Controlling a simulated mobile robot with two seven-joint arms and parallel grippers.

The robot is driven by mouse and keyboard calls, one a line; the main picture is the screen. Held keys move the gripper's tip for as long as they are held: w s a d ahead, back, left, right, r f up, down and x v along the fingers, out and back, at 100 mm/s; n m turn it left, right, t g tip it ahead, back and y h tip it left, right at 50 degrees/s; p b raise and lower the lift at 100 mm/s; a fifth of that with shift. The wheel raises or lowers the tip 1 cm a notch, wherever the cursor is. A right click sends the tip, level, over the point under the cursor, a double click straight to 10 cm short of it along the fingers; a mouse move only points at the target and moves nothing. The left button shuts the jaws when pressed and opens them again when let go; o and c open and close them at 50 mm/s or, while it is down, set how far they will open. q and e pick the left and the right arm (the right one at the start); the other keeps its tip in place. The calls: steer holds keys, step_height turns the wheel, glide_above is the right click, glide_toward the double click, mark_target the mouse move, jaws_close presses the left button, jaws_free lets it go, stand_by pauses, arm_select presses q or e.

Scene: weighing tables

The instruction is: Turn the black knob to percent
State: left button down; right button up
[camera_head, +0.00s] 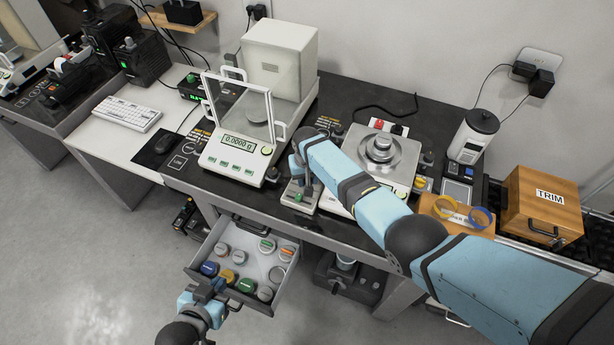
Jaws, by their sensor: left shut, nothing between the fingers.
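My right arm reaches in from the lower right, over the black-topped bench. Its gripper (306,188) points down at a small light-grey control box (293,199) between the two balances. The gripper is small and partly covered by its own wrist, so I cannot tell whether its fingers are open or shut. I cannot clearly make out the black knob or any percent mark; the gripper covers part of the box. My left gripper (214,286) is low at the bottom, beside the open drawer's front, shut and empty.
An open drawer (284,297) holds several coloured-lid jars. A balance (231,161) with a glass shield reads 0.0000 g. A second balance (405,152) stands behind my right arm. A wooden TRIM box (530,205) and rings (480,217) are at right.

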steer(key=shift+r+m, duration=0.1)
steer(key=shift+m, duration=0.5)
steer(key=o, duration=0.9)
step_height(320, 180, up, 14)
steer(key=shift+f+p, duration=0.1)
steer(key=shift+p, duration=0.35)
